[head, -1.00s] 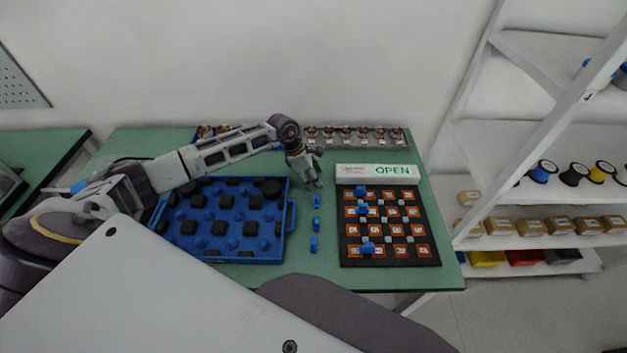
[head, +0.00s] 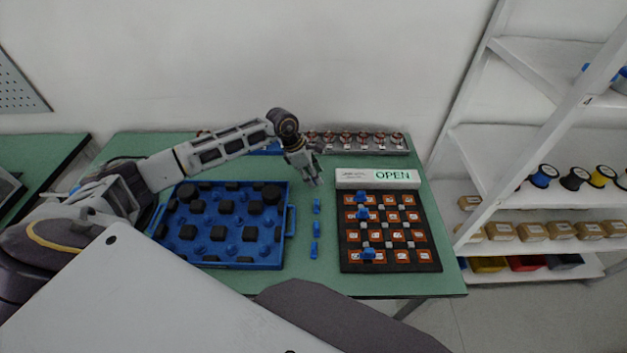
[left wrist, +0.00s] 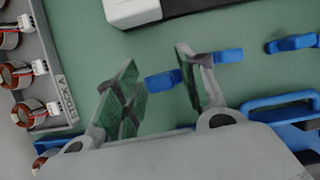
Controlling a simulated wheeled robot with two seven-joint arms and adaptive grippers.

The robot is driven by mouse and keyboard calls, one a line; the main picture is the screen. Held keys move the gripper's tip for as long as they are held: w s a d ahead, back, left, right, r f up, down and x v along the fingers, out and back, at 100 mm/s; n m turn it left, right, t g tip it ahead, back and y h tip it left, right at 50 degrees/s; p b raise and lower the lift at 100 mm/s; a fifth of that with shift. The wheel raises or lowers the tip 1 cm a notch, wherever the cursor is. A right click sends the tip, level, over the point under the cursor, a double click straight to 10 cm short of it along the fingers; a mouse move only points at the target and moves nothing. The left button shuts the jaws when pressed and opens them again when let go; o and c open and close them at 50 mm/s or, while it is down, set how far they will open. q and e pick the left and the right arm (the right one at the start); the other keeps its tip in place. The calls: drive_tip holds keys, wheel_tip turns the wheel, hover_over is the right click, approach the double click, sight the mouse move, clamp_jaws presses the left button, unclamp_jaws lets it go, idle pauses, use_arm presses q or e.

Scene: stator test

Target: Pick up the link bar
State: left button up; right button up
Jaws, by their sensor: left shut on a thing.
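My left gripper (head: 314,184) is above the bench, at the far end of a column of small blue link bars. In the left wrist view its two fingers (left wrist: 157,60) are closed around a blue link bar (left wrist: 163,80); how far this bar is off the bench is hard to tell. Another link bar (left wrist: 228,56) lies just beyond the right finger, with one more (left wrist: 292,44) further right. In the head view three link bars lie free, the nearest to the gripper being this one (head: 316,206). My right gripper is not in view.
A blue tray (head: 289,190) with black and blue parts stands left of the bars. A black board (head: 390,268) with copper-coloured squares and blue bars stands right, behind it an OPEN sign (head: 352,179). A stator rack (head: 395,152) lines the back. A white shelf is at right.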

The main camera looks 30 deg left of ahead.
use_arm(q)
wheel_tip(320, 180, up, 6)
drive_tip(key=shift+f+b, duration=0.1)
drive_tip(key=shift+b, duration=0.25)
drive_tip(key=shift+r, duration=0.4)
use_arm(e)
drive_tip(key=shift+w+d+f, duration=0.15)
drive_tip(key=shift+d+f, duration=0.05)
drive_tip(key=shift+d, duration=0.35)
drive_tip(key=shift+w+d+f, duration=0.15)
drive_tip(key=shift+d+f, duration=0.05)
drive_tip(key=shift+d, duration=0.3)
drive_tip(key=shift+s, duration=0.1)
